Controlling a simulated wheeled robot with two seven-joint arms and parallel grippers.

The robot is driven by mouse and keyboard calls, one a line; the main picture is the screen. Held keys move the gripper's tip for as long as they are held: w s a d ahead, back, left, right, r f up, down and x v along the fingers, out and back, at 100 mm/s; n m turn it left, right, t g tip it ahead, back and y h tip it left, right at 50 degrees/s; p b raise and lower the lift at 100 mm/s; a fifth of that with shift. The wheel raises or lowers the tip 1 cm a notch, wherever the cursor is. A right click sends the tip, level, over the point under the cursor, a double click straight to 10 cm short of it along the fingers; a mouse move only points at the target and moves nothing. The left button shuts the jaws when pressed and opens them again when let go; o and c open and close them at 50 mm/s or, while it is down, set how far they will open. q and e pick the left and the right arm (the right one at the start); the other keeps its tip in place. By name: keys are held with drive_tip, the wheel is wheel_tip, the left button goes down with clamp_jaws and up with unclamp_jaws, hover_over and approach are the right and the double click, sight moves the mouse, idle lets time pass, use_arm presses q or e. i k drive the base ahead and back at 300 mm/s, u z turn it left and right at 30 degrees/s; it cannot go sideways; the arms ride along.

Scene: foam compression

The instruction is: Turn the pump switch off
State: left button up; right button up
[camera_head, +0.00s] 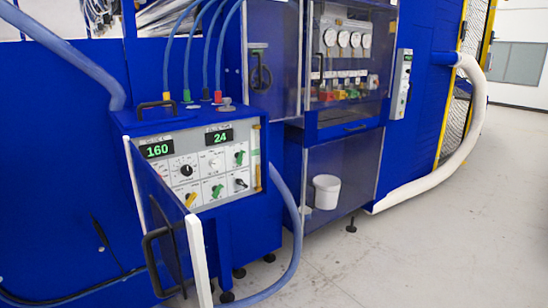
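A blue control box (190,124) stands left of centre, with a slanted white control panel (212,172). The panel has two green-lit displays reading 160 (157,150) and 24 (222,136). It carries a large black dial (186,170), two green knobs (239,158) (217,191), a yellow knob (190,199) and a black switch (241,183) at the lower right. The labels are too small to read, so I cannot tell which is the pump switch or its setting. Neither of my grippers is in view.
The box's door (163,215) hangs open in front, with a black handle (158,260). Blue hoses (287,200) run from the top and side. A blue cabinet with gauges (344,38) and a white bucket (327,191) stands to the right. The grey floor (440,235) at right is clear.

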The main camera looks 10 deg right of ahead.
sight(240, 156)
drive_tip(key=u, duration=0.05)
drive_tip(key=i, duration=0.95)
drive_tip(key=u, duration=0.55)
